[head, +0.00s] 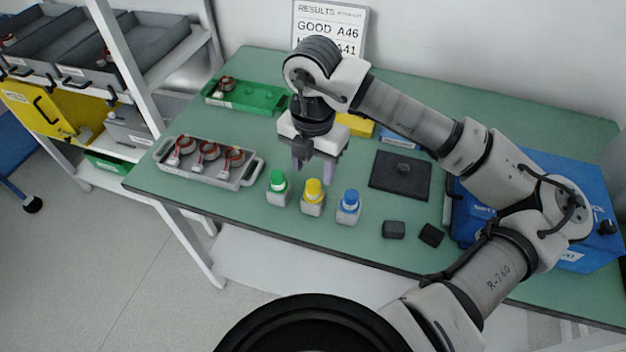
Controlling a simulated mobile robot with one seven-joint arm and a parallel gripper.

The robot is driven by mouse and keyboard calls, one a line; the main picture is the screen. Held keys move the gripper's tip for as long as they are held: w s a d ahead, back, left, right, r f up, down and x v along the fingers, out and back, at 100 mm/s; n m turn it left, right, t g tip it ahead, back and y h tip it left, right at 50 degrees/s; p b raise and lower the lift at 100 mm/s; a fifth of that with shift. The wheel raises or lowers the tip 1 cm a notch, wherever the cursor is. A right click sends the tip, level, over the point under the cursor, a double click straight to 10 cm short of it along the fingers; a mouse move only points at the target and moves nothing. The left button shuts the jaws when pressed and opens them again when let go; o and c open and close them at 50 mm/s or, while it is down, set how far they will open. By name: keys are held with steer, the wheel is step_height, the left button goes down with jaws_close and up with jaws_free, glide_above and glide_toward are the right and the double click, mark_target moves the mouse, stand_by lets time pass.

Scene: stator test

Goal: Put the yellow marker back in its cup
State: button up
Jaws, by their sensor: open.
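My gripper (314,168) points down over the middle of the table, open, with its fingers spread and nothing visible between them. It is above and slightly behind three small whitish containers in a row. One has a yellow top (313,190), one a green top (278,188) and one a blue top (348,206). All three stand upright and apart, the yellow-topped one in the middle. I cannot tell whether these are cups holding markers or capped bottles. No separate yellow marker can be made out.
A grey tray (250,179) with several copper-coloured parts is at left, a green tray (258,100) behind it. A yellow box (356,125), a dark plate (388,172), two dark blocks (393,229) and a blue case (585,190) lie rightward. The front edge is near the containers.

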step_height(320, 180, up, 6)
steer(key=shift+r+b, duration=0.25)
steer(key=shift+b, duration=0.1)
stand_by(1.3)
